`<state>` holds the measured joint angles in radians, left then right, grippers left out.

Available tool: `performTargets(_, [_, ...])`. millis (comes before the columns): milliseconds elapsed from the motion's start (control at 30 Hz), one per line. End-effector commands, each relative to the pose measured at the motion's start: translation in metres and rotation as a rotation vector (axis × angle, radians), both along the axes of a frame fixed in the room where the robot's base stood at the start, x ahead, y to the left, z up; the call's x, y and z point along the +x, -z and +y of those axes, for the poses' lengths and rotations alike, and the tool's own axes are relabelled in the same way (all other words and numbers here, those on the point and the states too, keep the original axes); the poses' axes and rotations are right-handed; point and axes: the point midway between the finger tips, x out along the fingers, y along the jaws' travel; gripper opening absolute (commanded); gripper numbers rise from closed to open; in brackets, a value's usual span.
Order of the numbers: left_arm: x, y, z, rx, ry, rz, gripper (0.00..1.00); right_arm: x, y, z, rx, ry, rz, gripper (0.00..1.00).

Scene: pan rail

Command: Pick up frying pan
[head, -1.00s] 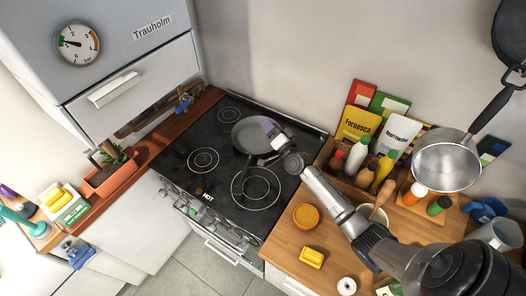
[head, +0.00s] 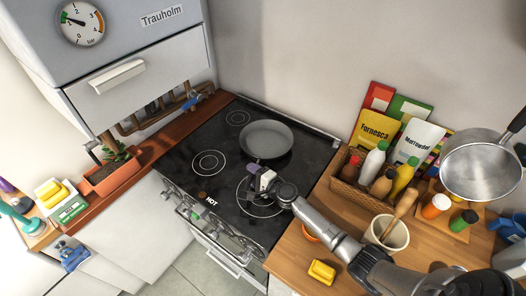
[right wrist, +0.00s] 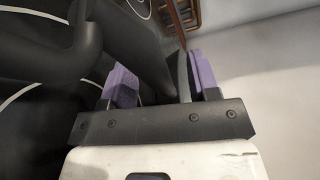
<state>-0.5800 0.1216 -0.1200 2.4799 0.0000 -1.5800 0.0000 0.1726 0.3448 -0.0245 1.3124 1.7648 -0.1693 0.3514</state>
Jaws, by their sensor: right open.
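The grey frying pan (head: 266,138) sits on the black cooktop near its back, and its dark handle points toward the front. My right gripper (head: 257,181) is at the handle in the head view, and hides much of it. In the right wrist view the purple fingertips of my right gripper (right wrist: 160,80) are apart, with the dark handle (right wrist: 148,50) appearing to lie between them. I cannot tell whether either finger touches it. My left gripper is not in view.
A wooden counter (head: 300,262) to the right holds a crate of bottles (head: 347,190), a utensil pot (head: 386,236) and a yellow block (head: 321,271). A steel pan (head: 482,172) hangs at the right. A planter (head: 112,173) stands left of the cooktop.

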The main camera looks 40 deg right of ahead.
Motion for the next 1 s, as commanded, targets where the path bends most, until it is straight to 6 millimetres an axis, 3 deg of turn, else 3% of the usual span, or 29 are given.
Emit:
performTargets(433, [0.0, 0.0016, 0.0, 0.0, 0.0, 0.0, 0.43, 0.0096, 0.0009, 0.0013, -0.001, 0.0, 0.0, 0.55])
performTargets(1000, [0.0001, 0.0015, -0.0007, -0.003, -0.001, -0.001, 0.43, 0.0095, 0.001, 0.0011, -0.002, 0.001, 0.0, 0.0])
